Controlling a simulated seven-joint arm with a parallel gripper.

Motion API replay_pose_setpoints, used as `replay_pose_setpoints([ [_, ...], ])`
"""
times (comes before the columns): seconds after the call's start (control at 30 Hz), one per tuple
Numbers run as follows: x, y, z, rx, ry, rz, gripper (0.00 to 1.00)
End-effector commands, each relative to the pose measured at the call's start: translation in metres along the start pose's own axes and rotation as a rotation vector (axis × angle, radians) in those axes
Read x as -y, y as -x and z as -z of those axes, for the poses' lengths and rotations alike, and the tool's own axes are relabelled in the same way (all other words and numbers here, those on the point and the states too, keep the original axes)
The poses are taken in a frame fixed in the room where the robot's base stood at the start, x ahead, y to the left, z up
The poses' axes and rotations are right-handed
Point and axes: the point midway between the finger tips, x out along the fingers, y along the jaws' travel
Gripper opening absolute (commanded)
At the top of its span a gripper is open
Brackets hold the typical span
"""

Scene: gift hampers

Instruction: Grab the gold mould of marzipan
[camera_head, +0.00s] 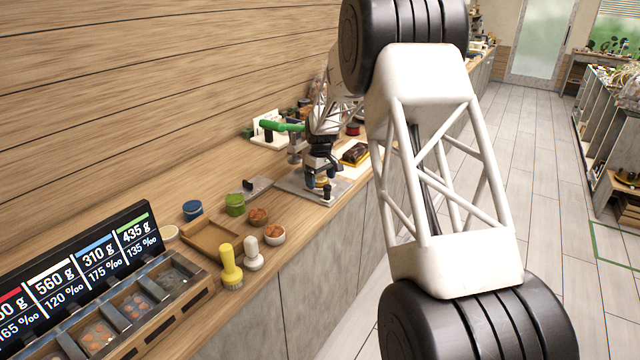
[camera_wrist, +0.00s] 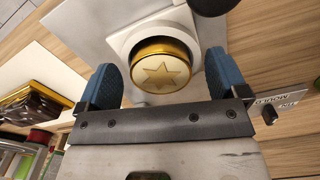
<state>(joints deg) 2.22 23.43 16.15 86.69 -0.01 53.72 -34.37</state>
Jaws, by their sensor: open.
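The gold mould (camera_wrist: 161,66) is round, with a gold rim and a pale top marked with a star. It sits on a white round seat (camera_wrist: 128,38) on a light plate in the wrist view. My gripper (camera_wrist: 160,74) is open, with one blue finger on each side of the mould in the picture. Gaps show between both fingers and the mould, and nothing is held. I cannot tell how far above the mould the fingertips are. In the head view my gripper (camera_head: 321,166) is over the metal plate (camera_head: 296,184) on the counter, and the mould is largely hidden there.
A dark block with gold edging (camera_head: 355,153) lies on a board beyond the plate. Bowls (camera_head: 272,235), a yellow brush (camera_head: 230,268) and a wooden tray (camera_head: 208,236) stand nearer.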

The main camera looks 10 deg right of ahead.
Motion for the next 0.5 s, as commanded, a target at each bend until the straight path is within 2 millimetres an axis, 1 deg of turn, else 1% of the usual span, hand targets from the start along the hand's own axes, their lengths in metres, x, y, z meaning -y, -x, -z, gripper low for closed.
replay_pose_setpoints([
  [0.17, 0.0000, 0.0001, 0.0000, 0.000, 0.000, 0.000, 0.92],
  [0.5, 0.0000, 0.0001, 0.0000, 0.000, 0.000, 0.000, 0.40],
])
